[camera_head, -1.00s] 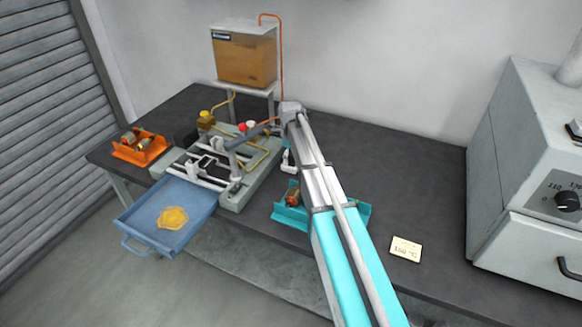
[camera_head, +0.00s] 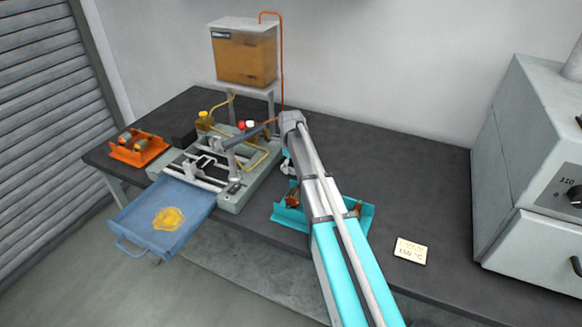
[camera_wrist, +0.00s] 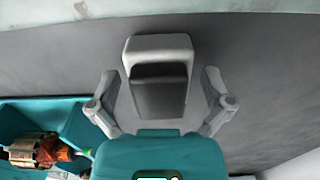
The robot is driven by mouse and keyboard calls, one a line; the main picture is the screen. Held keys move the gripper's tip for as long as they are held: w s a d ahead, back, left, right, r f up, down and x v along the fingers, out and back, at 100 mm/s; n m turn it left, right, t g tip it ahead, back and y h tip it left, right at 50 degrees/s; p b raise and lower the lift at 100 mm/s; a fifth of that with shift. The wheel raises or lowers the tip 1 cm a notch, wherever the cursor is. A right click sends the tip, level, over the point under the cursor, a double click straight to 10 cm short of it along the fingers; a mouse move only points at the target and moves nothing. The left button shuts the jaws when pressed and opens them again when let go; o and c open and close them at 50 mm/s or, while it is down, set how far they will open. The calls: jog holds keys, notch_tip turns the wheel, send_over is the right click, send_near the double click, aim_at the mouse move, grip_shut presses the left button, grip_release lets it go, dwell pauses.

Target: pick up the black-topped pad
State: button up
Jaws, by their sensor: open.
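The black-topped pad (camera_wrist: 160,88) shows in the wrist view as a pale grey block with a dark upper face on the dark bench top. My gripper (camera_wrist: 160,88) is open, with one finger on each side of the pad and a visible gap on both sides. The height of the fingertips over the bench is hard to tell. In the head view my gripper (camera_head: 288,166) is mostly hidden behind my arm, and the pad cannot be made out there.
A teal tray (camera_head: 290,217) with copper-wound armatures lies close by, left of my gripper in the wrist view. The grey winding machine (camera_head: 235,198) and blue drawer tray (camera_head: 135,215) are left. A "150 °C" card (camera_head: 411,251) and grey oven (camera_head: 530,150) are right.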

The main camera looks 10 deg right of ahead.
jog(key=c, duration=1.1)
jog(key=shift+r, duration=0.1)
notch_tip(320, 180, up, 10)
jog(key=p, duration=1)
dwell(0.3)
